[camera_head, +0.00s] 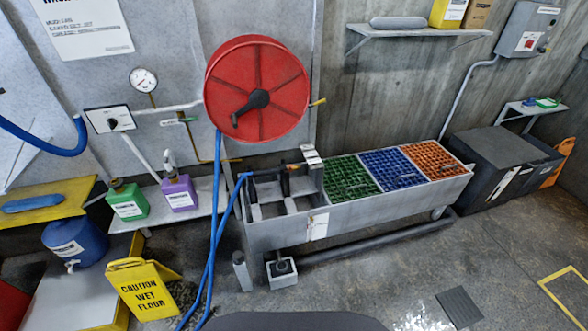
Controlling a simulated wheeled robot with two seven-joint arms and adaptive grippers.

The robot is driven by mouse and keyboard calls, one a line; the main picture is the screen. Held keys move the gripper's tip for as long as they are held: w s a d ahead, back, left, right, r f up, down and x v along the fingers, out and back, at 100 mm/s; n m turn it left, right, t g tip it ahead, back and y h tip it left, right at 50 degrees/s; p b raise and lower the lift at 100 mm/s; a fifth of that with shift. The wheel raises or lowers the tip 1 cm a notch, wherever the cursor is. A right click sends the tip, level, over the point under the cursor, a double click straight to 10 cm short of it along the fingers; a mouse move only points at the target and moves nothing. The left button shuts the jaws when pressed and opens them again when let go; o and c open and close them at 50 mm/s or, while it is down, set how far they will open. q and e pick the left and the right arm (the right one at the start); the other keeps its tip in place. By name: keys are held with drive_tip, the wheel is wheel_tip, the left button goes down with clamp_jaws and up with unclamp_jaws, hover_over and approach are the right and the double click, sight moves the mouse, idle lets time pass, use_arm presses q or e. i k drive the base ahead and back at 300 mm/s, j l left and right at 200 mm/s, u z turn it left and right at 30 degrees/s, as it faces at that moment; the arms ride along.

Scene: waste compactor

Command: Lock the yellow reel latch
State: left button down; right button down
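A large red hose reel (275,76) with a black centre crank (259,98) is mounted on the grey wall panel. A small yellow latch (318,102) sticks out at the reel's right edge and points right, slightly upward. It is too small to tell whether it is locked. A blue hose (216,200) hangs from the reel down to the floor. Neither of my grippers is in view.
A long metal trough (372,216) with green, blue and orange grates stands below the reel. A yellow wet-floor sign (143,288) and a small post (242,271) stand on the floor. Green (128,199) and purple (179,192) jugs sit on a low shelf. Floor at right front is mostly clear.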

sight(320, 102)
drive_tip(key=i+l+u, duration=0.1)
drive_tip(key=i+l, duration=0.15)
drive_tip(key=i+l+u, duration=0.15)
drive_tip(key=l, duration=0.3)
drive_tip(key=i+l+u, duration=0.1)
drive_tip(key=i+l, duration=0.15)
drive_tip(key=l, duration=0.15)
drive_tip(key=i+l+u, duration=0.15)
drive_tip(key=l, duration=0.25)
